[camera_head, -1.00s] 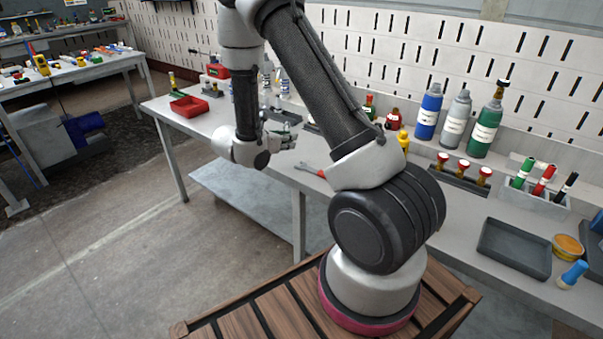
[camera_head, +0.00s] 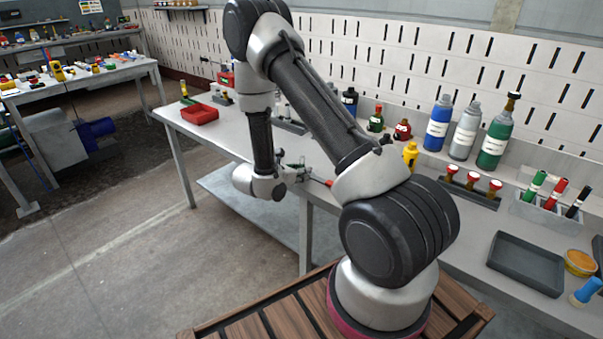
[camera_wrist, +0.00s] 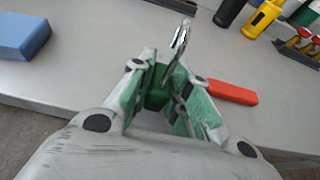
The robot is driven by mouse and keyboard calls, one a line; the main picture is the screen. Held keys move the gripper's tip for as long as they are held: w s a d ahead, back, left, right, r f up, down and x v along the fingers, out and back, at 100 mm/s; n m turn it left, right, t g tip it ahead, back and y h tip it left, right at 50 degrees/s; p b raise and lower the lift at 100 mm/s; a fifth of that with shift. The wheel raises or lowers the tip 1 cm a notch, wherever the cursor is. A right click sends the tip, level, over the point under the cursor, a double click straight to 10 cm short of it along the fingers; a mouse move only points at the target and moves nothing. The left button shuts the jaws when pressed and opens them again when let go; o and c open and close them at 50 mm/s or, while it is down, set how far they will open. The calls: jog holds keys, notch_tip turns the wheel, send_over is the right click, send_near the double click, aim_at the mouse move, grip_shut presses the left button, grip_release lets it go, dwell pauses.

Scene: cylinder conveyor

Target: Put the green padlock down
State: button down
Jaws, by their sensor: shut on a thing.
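The green padlock (camera_wrist: 157,97) shows in the wrist view between the two fingers, its metal shackle (camera_wrist: 181,38) pointing away from the palm. My gripper (camera_wrist: 160,80) is shut on its green body, and the fingers hide part of it. In the head view my gripper (camera_head: 299,172) is at the front edge of the grey workbench (camera_head: 228,137). The padlock is too small to make out clearly there. I cannot tell whether it touches the bench top.
A red-handled tool (camera_wrist: 233,92) lies just right of the gripper in the wrist view. A blue block (camera_wrist: 22,36) is at the left. A yellow bottle (camera_head: 410,156) and several other bottles stand behind. A red tray (camera_head: 200,114) is further left. Bare bench top lies ahead.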

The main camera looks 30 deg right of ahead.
jog(key=shift+f, duration=0.15)
jog(key=c, duration=1.7)
grip_release()
jog(key=shift+c, duration=0.2)
jog(key=o, duration=0.4)
